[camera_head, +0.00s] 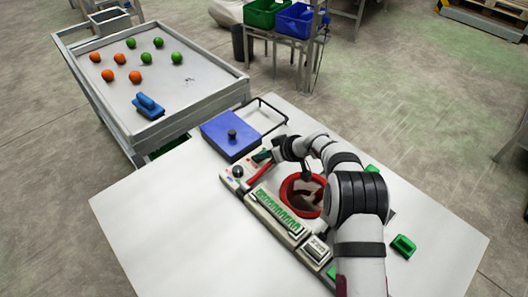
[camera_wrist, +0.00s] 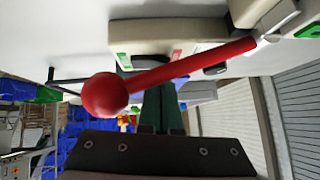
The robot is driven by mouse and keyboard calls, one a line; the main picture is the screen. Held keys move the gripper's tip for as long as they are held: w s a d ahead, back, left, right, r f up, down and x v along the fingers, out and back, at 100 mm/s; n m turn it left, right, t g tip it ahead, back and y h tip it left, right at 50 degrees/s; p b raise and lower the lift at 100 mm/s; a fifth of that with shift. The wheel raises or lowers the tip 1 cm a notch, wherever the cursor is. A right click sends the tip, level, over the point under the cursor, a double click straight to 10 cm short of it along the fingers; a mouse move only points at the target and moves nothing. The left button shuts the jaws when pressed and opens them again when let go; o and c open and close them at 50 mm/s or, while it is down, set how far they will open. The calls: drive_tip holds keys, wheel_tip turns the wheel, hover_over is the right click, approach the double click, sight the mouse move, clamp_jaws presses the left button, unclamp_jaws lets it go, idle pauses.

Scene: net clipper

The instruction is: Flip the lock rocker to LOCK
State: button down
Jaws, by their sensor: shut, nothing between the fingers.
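My gripper (camera_head: 262,156) is at the back left end of the machine on the white table. In the wrist view its dark green fingers (camera_wrist: 160,98) are shut and empty, and their tips are behind a red lever (camera_wrist: 190,68) with a round red ball (camera_wrist: 105,95). The lever also shows in the head view (camera_head: 258,174). Beyond the fingers is a beige panel (camera_wrist: 165,36) with a small green label and a small red label. I cannot clearly make out the lock rocker; the lever and fingers cover part of that panel. Contact is unclear.
A black ball knob (camera_head: 237,171) stands beside the red lever. A strip of green blocks (camera_head: 278,208) and a red ring (camera_head: 300,190) lie nearer. A blue box (camera_head: 231,134) stands behind. The table's left part (camera_head: 160,215) is clear. A trolley (camera_head: 215,92) stands beyond.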

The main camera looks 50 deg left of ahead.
drive_tip(key=shift+s+f, duration=0.2)
drive_tip(key=shift+f, duration=0.1)
drive_tip(key=shift+w, duration=0.1)
drive_tip(key=shift+w+r, duration=0.1)
drive_tip(key=shift+w, duration=0.65)
drive_tip(key=shift+r, duration=0.1)
